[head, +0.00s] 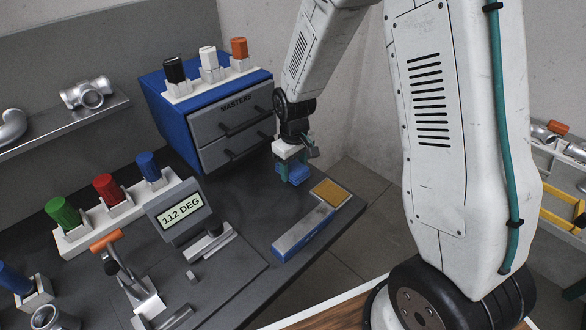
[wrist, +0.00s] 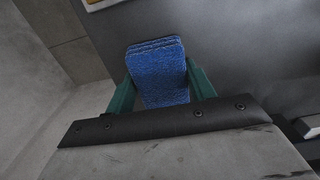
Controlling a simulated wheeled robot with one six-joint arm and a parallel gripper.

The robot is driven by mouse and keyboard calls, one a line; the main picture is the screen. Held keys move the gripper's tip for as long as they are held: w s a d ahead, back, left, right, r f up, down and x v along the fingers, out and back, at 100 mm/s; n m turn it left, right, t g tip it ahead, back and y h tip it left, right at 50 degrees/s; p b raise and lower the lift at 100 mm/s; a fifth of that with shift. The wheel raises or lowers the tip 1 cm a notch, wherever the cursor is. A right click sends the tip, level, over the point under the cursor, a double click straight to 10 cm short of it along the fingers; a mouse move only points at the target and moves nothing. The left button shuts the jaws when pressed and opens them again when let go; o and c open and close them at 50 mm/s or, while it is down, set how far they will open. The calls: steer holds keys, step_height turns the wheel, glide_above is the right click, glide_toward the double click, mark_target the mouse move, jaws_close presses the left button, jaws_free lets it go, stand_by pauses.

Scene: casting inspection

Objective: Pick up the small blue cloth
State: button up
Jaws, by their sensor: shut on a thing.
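The small blue cloth (head: 294,173) is a folded blue pad. In the wrist view the cloth (wrist: 158,72) sits between the two green fingers of my gripper (wrist: 160,88), with a finger touching each side. In the head view my gripper (head: 291,168) points down over the dark bench near its right edge, by the blue drawer cabinet. I cannot tell whether the cloth is clear of the bench top.
The blue cabinet marked MASTERS (head: 222,128) stands behind left. A display reading 112 DEG (head: 181,209) and a rack of coloured plugs (head: 120,212) stand left. The bench's right edge is close.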

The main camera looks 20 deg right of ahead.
mark_target(294, 166)
steer(key=shift+r, duration=0.1)
steer(key=shift+r, duration=0.55)
step_height(294, 166, up, 2)
steer(key=shift+r, duration=0.25)
steer(key=s+a, duration=0.3)
steer(key=s, duration=0.1)
steer(key=s+a, duration=0.3)
steer(key=s, duration=0.1)
steer(key=s+a+r, duration=0.1)
steer(key=s+a, duration=0.2)
steer(key=s, duration=0.1)
steer(key=shift+s+a+r, duration=0.1)
steer(key=shift+s+a, duration=0.2)
steer(key=shift+a, duration=0.1)
